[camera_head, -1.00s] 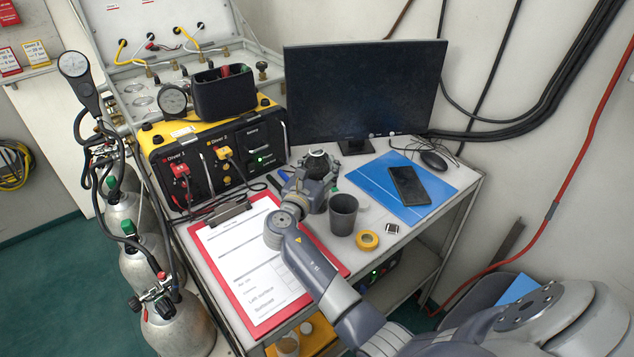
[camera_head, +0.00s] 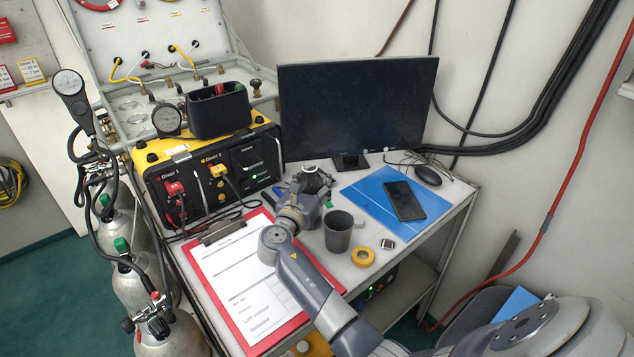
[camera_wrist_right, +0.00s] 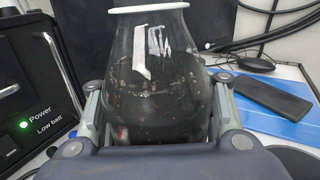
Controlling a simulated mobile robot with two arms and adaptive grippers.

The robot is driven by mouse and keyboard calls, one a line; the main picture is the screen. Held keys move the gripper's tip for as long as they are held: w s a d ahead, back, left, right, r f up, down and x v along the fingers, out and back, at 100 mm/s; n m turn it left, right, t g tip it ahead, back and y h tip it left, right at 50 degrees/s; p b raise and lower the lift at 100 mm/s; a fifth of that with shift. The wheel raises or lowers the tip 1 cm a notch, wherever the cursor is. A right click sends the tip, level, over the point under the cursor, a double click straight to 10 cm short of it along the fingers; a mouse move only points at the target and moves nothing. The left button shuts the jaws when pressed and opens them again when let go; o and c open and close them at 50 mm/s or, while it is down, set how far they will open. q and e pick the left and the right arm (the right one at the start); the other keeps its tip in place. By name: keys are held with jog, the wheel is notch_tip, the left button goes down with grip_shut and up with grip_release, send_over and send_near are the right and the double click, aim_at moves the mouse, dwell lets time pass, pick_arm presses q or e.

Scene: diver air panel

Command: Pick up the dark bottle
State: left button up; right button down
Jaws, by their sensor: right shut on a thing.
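The dark bottle (camera_wrist_right: 155,85) fills the middle of the right wrist view, upright, dark and glassy with a pale rim at its top. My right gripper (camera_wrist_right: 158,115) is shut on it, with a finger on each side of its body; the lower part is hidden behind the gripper. In the head view the right gripper (camera_head: 308,190) is above the table in front of the monitor, and only the bottle's top (camera_head: 315,170) shows there. I cannot tell whether the bottle touches the table. My left gripper is not in view.
A grey mug (camera_head: 338,234) stands close to the right of the gripper, with yellow tape (camera_head: 363,257) nearby. The black monitor (camera_head: 358,105) is behind. The yellow-black diver panel (camera_head: 215,170) is left, the red clipboard (camera_head: 250,347) in front, and a phone (camera_head: 405,200) lies on a blue folder (camera_head: 360,192).

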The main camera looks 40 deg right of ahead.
notch_tip(320, 180, up, 9)
jog(key=shift+r, duration=0.2)
dwell(0.8)
